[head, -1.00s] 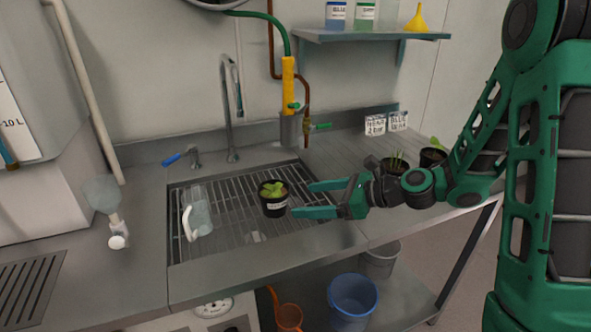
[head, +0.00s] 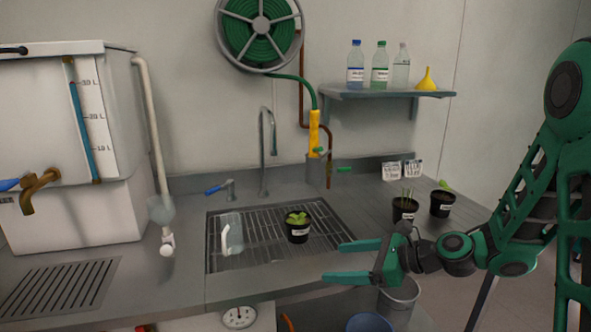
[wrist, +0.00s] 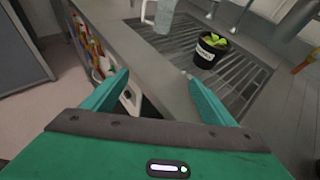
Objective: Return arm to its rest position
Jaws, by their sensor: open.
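My gripper (head: 350,260) is open and empty in the head view, in front of the sink near the counter's front edge. Its two green fingers point left and are spread apart. In the wrist view the open fingers (wrist: 155,95) show nothing between them but the counter edge and the space below. A black pot with a green plant (head: 298,232) stands upright on the sink grate, beyond my gripper and apart from it. The pot also shows in the wrist view (wrist: 210,52).
A clear jug (head: 232,235) stands on the sink grate (head: 265,257). Two potted plants (head: 404,209) (head: 442,204) stand on the counter at right, near my arm. A shelf with bottles (head: 385,92) hangs above. A grey bucket (head: 398,296) is below the counter.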

